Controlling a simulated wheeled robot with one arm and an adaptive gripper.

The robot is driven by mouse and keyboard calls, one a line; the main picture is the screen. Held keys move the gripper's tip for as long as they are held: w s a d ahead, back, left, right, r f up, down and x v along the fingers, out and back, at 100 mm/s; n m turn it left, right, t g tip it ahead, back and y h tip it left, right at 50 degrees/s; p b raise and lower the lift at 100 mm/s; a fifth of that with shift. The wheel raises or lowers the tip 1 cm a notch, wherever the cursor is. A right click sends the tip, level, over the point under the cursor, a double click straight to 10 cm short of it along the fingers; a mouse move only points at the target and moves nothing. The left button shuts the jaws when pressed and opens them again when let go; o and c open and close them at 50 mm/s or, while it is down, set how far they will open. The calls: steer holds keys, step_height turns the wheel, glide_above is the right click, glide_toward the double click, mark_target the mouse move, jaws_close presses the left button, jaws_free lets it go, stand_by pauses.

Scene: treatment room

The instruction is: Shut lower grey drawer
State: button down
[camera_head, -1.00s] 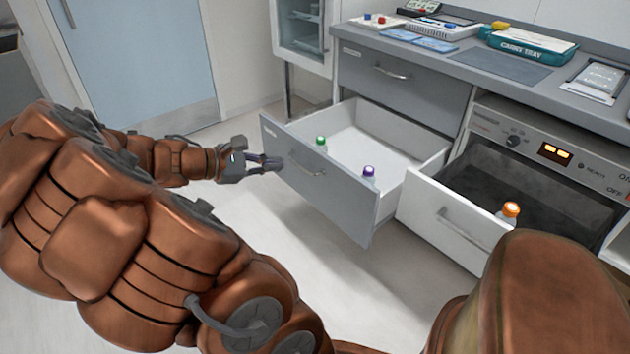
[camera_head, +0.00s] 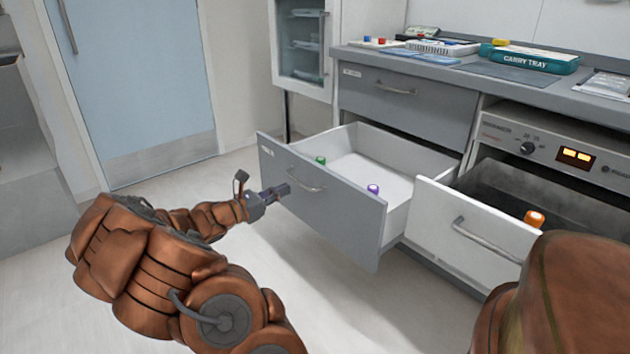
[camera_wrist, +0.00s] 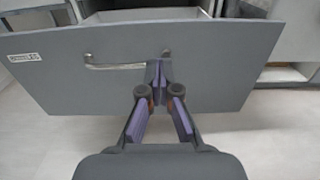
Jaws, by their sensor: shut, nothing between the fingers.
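The lower grey drawer (camera_head: 330,205) stands pulled far out below the closed upper grey drawer (camera_head: 408,104). A green-capped bottle (camera_head: 320,160) and a purple-capped bottle (camera_head: 373,189) are in it. Its bar handle (camera_head: 306,182) is on the grey front and also shows in the wrist view (camera_wrist: 112,66). My gripper (camera_head: 286,190) is shut and empty, in front of the grey front, close to the handle.
A white drawer (camera_head: 465,230) with an orange-capped bottle (camera_head: 534,218) stands open to the right, beneath the oven-like unit (camera_head: 560,155). The counter above holds a teal carry tray (camera_head: 530,60). The floor (camera_head: 240,285) before the drawers is clear.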

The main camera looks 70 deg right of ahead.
mark_target(322, 173)
steer(key=b+x, duration=0.4)
steer(key=x, duration=0.6)
steer(key=shift+s+f, duration=0.15)
steer(key=shift+b+x, duration=0.45)
steer(key=shift+x, duration=0.3)
steer(key=shift+d, duration=0.1)
steer(key=shift+d, duration=0.1)
